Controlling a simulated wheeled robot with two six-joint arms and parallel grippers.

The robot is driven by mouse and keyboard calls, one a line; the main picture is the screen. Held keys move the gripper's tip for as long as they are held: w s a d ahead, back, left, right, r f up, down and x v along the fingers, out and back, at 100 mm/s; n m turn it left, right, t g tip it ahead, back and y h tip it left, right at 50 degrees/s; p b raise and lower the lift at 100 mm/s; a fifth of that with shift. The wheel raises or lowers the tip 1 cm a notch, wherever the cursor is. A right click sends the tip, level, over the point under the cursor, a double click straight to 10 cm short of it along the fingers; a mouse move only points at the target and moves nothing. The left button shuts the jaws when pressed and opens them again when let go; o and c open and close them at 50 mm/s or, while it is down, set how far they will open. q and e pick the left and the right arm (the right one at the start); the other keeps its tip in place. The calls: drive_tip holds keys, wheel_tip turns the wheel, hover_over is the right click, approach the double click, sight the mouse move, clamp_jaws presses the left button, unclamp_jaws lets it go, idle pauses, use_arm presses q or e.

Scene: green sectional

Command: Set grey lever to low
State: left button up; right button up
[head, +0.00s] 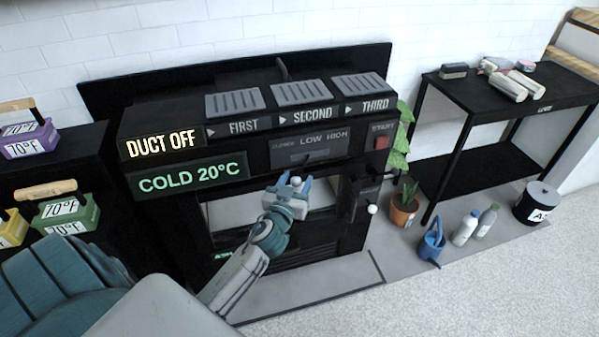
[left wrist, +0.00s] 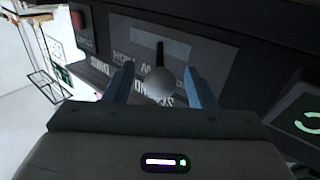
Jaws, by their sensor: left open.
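The grey lever's round knob (head: 296,181) sticks out below a grey slot panel (head: 300,155) marked CLOSED, LOW and HIGH on the black machine. My left gripper (head: 288,186) is open, with its blue fingers on either side of the knob. In the left wrist view the knob (left wrist: 162,82) sits between the open fingers (left wrist: 158,70), with gaps on both sides. Its dark stem (left wrist: 160,52) runs to the slot panel, near its middle. I cannot tell the exact mark it stands at. My right gripper is out of view.
Displays read DUCT OFF (head: 161,145) and COLD 20°C (head: 189,178). A red START button (head: 381,142) is right of the panel, with a white-knobbed lever (head: 372,209) below. Coloured 70°F weights (head: 66,212) stand left. A potted plant (head: 405,210) and blue watering can (head: 431,244) stand right.

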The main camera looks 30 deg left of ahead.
sight(302, 169)
use_arm(q)
drive_tip(key=shift+x, duration=1.45)
clamp_jaws()
